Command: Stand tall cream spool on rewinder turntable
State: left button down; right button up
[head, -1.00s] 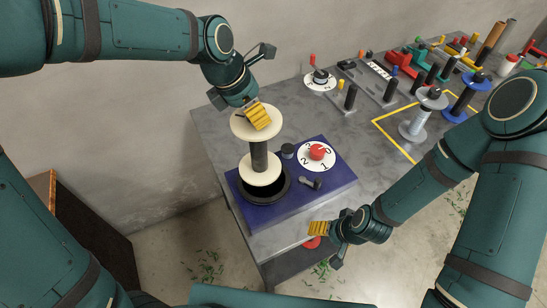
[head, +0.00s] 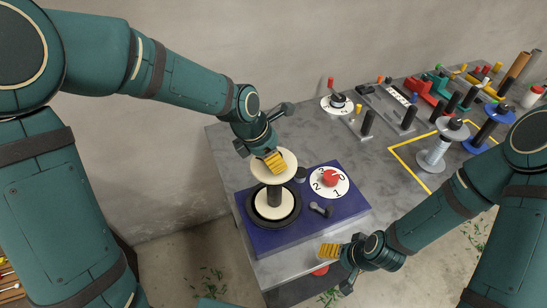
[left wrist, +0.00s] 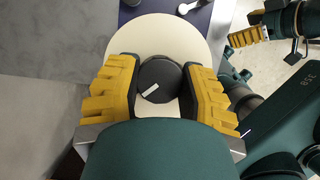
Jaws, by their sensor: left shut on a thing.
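The tall cream spool (head: 275,205) has two cream discs on a dark core and is upright. Its lower disc appears within the black round turntable (head: 252,216) of the blue rewinder (head: 270,243); I cannot tell whether it touches down. My left gripper (head: 274,163) is shut on the spool's top. In the left wrist view its yellow fingers (left wrist: 163,88) flank a dark round knob (left wrist: 160,82) above the cream upper disc (left wrist: 160,35). My right gripper (head: 330,251) is beside the rewinder's front right corner, apart from the spool; its finger opening is unclear.
The rewinder carries a red knob on a white numbered dial (head: 330,181) and a small grey lever (head: 320,210). Grey and blue spools (head: 434,150) stand behind to the right, by a yellow outline (head: 408,172).

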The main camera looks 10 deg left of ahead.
pick_arm(q)
jog(key=shift+w+f, duration=0.15)
jog(key=shift+f, duration=0.05)
jog(key=c, duration=0.6)
grip_release()
jog(key=shift+f, duration=0.1)
jog(key=shift+r, duration=0.45)
jog(key=p+v, duration=0.1)
jog(key=v, duration=1)
jog(key=shift+s+a, duration=0.2)
jog(key=shift+s, duration=0.1)
